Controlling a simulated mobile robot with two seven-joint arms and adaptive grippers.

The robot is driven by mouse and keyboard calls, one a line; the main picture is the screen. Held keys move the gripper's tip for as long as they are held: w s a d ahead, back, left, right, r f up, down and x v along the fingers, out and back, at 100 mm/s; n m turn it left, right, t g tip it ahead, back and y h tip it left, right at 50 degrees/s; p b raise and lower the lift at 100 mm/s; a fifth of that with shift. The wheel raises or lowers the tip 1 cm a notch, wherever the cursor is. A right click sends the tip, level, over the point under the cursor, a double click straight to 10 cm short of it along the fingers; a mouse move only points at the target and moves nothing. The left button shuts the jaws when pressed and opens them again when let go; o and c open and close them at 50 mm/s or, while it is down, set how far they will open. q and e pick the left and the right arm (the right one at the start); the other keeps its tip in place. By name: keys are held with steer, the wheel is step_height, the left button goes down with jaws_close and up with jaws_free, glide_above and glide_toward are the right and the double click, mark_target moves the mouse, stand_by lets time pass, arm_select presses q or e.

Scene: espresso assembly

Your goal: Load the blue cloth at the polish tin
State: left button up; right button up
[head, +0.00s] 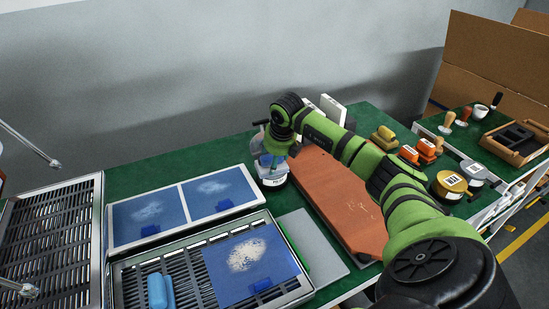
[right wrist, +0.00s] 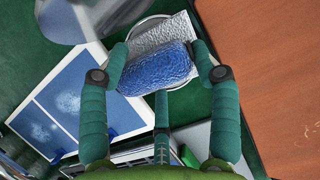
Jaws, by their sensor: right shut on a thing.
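My right gripper (right wrist: 162,72) is shut on a wrinkled blue cloth (right wrist: 158,68), its two fingers on either side of it. A crumpled silver-grey piece (right wrist: 160,36) lies right behind the blue one; I cannot tell whether they are joined. Below them a pale round rim (right wrist: 178,108) shows, mostly covered by the cloth. In the head view my right gripper (head: 272,152) is over a white labelled container (head: 273,181) on the green table, and its fingers are hard to make out. I cannot tell whether they touch. My left gripper is out of view.
Blue panels with white smudges (head: 145,213) lie in framed trays at left and front, beside a light blue block (head: 157,291). A reddish-brown board (head: 335,195) lies right of the container. Gold (head: 449,187) and grey (head: 474,171) tins stand at right.

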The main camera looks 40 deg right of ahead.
steer(key=shift+r+p, duration=2.55)
steer(key=shift+r, duration=0.95)
